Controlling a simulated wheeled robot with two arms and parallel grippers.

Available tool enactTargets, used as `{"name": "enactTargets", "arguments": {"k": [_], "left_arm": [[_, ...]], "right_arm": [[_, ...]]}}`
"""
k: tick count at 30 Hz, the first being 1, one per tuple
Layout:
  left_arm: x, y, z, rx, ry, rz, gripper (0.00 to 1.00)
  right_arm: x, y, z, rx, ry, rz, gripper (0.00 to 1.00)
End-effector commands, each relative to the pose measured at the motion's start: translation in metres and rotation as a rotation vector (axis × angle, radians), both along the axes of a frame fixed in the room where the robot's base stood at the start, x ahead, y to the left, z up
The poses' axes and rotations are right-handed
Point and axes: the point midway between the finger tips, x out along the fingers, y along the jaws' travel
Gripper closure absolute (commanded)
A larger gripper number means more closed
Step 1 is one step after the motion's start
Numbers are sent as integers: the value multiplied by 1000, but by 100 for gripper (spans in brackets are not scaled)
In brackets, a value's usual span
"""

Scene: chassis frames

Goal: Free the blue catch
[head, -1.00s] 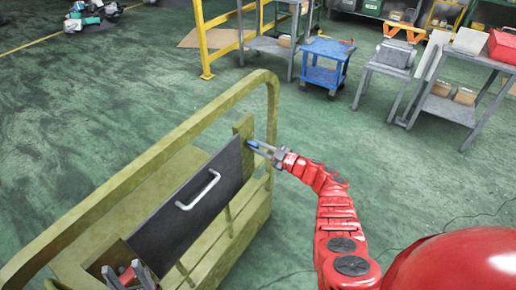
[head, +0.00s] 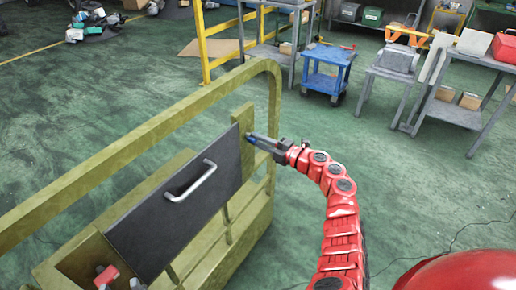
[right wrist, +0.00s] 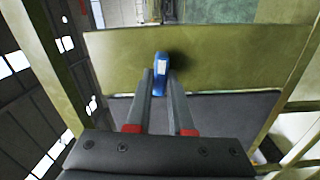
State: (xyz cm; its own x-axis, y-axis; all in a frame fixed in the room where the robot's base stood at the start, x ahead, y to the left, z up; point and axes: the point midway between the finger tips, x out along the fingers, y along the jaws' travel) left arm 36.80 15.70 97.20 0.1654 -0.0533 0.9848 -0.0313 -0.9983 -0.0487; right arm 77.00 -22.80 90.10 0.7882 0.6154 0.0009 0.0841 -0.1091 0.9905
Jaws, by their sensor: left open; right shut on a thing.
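The blue catch (right wrist: 160,68) sits against an olive plate (right wrist: 215,50) in the right wrist view. In the head view only a bit of blue (head: 250,137) shows beside the grey panel. My right gripper (head: 254,138) reaches it from the right, and its fingers are shut on the catch. The catch is upright between the fingertips and close to the plate. What looks like my left gripper (head: 119,279) shows at the bottom left of the head view. Only its grey and red tips show, open and apart, over the frame's box end. The rest is cut off.
The dark grey panel (head: 145,232) with a pale handle (head: 190,181) stands inside the olive frame (head: 150,130). The frame's raised rail runs behind it. A blue cart (head: 328,70) and grey benches stand further back. Green floor between is clear.

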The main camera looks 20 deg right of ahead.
Motion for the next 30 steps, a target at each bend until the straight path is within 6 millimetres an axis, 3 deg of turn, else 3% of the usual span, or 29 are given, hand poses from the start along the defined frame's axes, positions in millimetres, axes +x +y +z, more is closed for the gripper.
{"name": "enactTargets", "arguments": {"k": [1,9,26,27,30], "left_arm": [[0,0,-10,0,0,0,50],[0,0,-23,0,0,0,50],[0,0,-25,0,0,0,50],[0,0,-25,0,0,0,50],[0,0,-25,0,0,0,50]], "right_arm": [[0,0,-4,-22,-19,1,100],[0,0,-3,-99,-77,-1,100],[0,-1,-1,-124,-94,-2,100],[0,-1,-1,-123,-93,-2,75],[0,-1,-1,-122,-94,-2,57]]}}
